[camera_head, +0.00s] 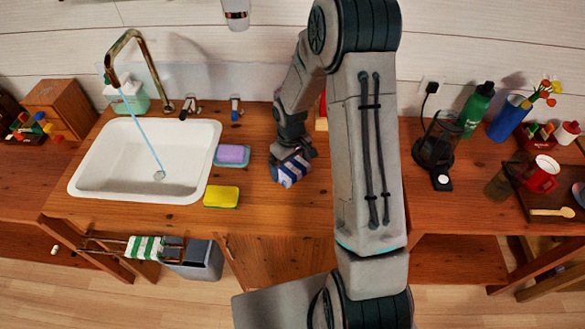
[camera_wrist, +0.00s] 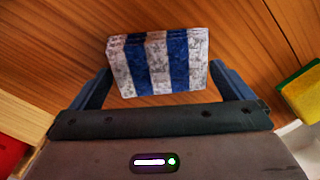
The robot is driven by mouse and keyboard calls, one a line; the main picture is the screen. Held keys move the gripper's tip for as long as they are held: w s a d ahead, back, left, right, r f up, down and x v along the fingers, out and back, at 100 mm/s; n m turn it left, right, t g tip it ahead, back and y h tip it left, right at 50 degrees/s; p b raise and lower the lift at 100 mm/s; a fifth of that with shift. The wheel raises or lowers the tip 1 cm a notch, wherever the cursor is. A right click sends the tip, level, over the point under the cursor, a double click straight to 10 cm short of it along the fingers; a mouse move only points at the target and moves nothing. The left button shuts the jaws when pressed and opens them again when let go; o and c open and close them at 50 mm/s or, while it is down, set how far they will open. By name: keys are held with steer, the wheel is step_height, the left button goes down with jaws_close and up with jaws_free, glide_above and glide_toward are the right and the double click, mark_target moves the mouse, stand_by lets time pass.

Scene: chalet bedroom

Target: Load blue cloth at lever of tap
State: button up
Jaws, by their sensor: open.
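The blue cloth (camera_head: 291,171) is a folded pad with blue and white stripes, on the wooden counter right of the sink. In the wrist view the cloth (camera_wrist: 158,62) lies between the tips of my open gripper (camera_wrist: 161,68), one finger close to each side. In the head view my gripper (camera_head: 288,158) is low over the cloth and partly hides it. The tap (camera_head: 132,38) has a brass spout with water running into the sink. Two small levers stand behind the sink, a dark one (camera_head: 187,108) and a blue-marked one (camera_head: 235,106).
The white sink (camera_head: 83,178) is at left. A purple sponge on a blue dish (camera_head: 233,163) and a yellow sponge (camera_head: 222,197) lie between sink and cloth. A soap bottle (camera_head: 127,97) stands behind the sink. A green-striped towel (camera_head: 146,248) hangs on the front rail.

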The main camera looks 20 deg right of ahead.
steer(key=shift+f, duration=0.35)
steer(key=c, duration=0.7)
steer(key=shift+r, duration=0.15)
